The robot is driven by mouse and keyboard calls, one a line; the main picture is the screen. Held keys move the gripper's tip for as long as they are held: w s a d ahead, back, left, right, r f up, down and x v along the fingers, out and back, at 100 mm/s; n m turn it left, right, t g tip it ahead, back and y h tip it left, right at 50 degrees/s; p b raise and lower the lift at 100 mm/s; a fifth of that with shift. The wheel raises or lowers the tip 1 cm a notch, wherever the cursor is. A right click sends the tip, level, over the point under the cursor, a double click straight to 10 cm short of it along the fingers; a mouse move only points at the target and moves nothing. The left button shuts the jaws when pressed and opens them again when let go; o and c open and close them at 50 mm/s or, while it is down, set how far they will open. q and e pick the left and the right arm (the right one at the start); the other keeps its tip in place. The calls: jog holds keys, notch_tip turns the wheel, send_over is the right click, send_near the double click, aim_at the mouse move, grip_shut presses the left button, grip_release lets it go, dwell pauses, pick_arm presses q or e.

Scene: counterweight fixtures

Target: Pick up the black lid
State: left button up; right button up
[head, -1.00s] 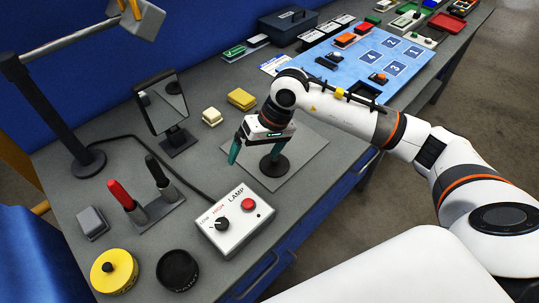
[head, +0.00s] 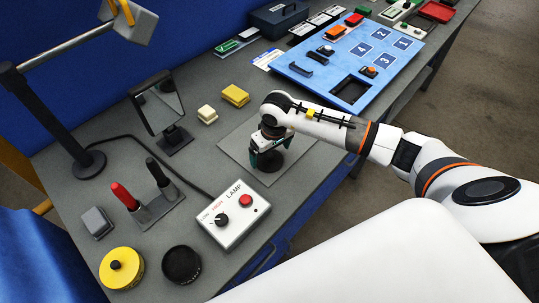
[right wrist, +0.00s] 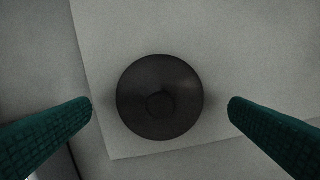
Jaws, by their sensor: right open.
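The black lid (right wrist: 160,97), a round dark disc with a small round knob at its middle, lies on a pale grey square plate (right wrist: 115,140). In the head view the lid (head: 269,163) shows only partly beneath my right gripper (head: 270,154). My right gripper is open and points down above the lid. In the right wrist view its teal fingers (right wrist: 161,105) stand on either side of the lid, with clear gaps to its rim. My left gripper is not in view.
A lamp control box (head: 228,215) stands left of the plate. A black round tin (head: 181,265) and a yellow tin (head: 121,268) are at the near left. Yellow blocks (head: 236,96) and a mirror (head: 157,102) stand behind. A blue numbered board (head: 345,60) lies farther off.

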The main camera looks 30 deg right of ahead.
jog(key=shift+w+f, duration=0.15)
jog(key=shift+f, duration=0.95)
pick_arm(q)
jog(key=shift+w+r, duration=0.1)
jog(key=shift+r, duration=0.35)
pick_arm(e)
jog(key=c, duration=1)
